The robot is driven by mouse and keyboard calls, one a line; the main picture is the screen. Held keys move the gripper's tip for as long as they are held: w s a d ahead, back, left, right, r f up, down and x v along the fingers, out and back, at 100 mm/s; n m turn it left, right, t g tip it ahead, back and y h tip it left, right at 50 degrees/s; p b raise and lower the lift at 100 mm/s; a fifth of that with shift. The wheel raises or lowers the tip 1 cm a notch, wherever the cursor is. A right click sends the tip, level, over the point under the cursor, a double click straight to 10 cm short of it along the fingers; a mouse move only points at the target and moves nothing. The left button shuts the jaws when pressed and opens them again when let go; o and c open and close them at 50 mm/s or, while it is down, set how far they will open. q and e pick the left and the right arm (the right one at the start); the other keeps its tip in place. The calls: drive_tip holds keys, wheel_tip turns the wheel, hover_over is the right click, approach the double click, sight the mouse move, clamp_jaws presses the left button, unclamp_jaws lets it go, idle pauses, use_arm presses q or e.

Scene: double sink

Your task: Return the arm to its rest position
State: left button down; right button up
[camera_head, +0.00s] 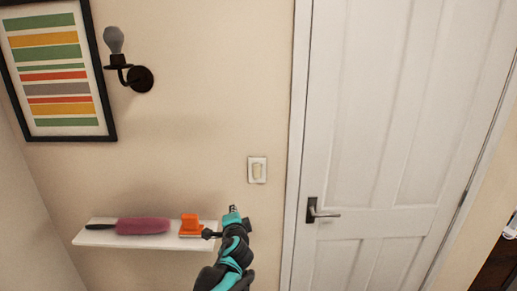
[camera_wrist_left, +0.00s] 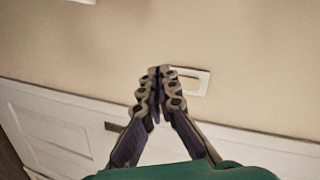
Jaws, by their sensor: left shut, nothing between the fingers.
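My left gripper (camera_head: 233,209) is raised in front of the wall, at the right end of the white shelf in the head view and below the light switch. In the left wrist view its two fingers (camera_wrist_left: 158,72) meet at the tips, with nothing between them. The light switch (camera_head: 257,170) is a pale rocker in a white plate on the wall. It also shows in the left wrist view (camera_wrist_left: 188,81), just beside the fingertips; I cannot tell how far apart they are in depth. My right gripper is not in view.
A white wall shelf (camera_head: 100,238) carries a pink duster (camera_head: 143,226) and an orange object (camera_head: 190,225). A white door (camera_head: 385,130) with a dark handle (camera_head: 320,211) is at the right. A wall lamp (camera_head: 138,78) and a striped picture (camera_head: 58,75) hang upper left. The wall above the shelf is clear.

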use_arm(q)
drive_tip(key=s+a+f+n+g+b, duration=0.25)
drive_tip(key=s+a+n, duration=0.2)
drive_tip(key=s, duration=0.45)
drive_tip(key=s+a+f+n+g+b, duration=0.1)
drive_tip(key=s+a+f+n+g, duration=0.2)
drive_tip(key=s+a, duration=0.45)
drive_tip(key=s+d+f+n+g+h+b, duration=0.1)
drive_tip(key=s+f+n, duration=0.2)
drive_tip(key=s, duration=0.6)
drive_tip(key=s+d+f+n+g+b, duration=0.1)
drive_tip(key=s+f+n, duration=0.2)
drive_tip(key=s+f, duration=0.4)
drive_tip(key=s, duration=0.3)
drive_tip(key=shift+s+d+h, duration=0.15)
drive_tip(key=shift+d+h, duration=0.15)
drive_tip(key=shift+h, duration=0.1)
